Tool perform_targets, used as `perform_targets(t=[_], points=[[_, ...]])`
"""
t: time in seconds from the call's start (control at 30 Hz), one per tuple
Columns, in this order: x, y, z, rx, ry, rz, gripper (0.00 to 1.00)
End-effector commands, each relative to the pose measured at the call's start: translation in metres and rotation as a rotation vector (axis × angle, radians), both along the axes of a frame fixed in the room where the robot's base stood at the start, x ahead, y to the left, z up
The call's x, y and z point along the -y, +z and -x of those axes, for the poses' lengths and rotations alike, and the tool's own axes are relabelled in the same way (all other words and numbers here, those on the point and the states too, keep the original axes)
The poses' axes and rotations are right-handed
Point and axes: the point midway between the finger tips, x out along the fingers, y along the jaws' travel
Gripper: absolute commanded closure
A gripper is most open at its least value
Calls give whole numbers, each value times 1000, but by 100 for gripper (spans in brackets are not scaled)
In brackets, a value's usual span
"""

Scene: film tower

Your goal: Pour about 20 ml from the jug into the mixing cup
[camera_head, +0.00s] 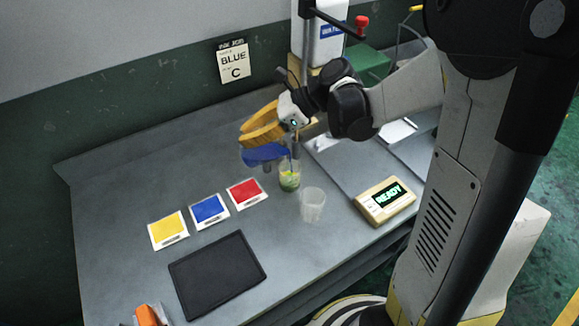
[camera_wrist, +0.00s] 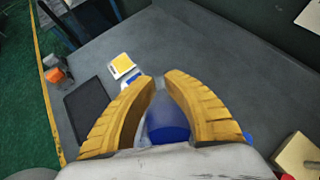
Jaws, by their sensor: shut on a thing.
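My gripper (camera_wrist: 160,82) has yellow-orange fingers shut on a clear jug (camera_wrist: 154,108) with blue liquid inside. In the head view, the fingers lie above the counter and the jug's blue part (camera_head: 262,154) shows just below them, seemingly tilted. A small clear cup (camera_head: 289,178) with green-yellow contents stands upright just right of and below the blue. A second clear cup (camera_head: 312,206), apparently empty, stands in front of it to the right. I cannot tell for sure which is the mixing cup. No stream of liquid is clearly visible, and the jug's spout is unclear.
Yellow (camera_head: 169,229), blue (camera_head: 210,210) and red (camera_head: 246,193) cards lie left of the cups. A black mat (camera_head: 218,273) lies in front. A beige display unit (camera_head: 385,201) reads READY at right. A wall card (camera_head: 233,61) reads BLUE C.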

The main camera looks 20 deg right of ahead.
Motion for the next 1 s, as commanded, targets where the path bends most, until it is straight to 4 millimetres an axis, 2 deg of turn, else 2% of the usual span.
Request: perform_targets(t=[0.47,0.57,0.7,1.0], points=[[-1,2,0,0,1,0,100],[-12,14,-2,-45,10,147,100],[-19,-13,-6,-101,4,310,100],[-17,-16,-6,-103,-2,311,100]])
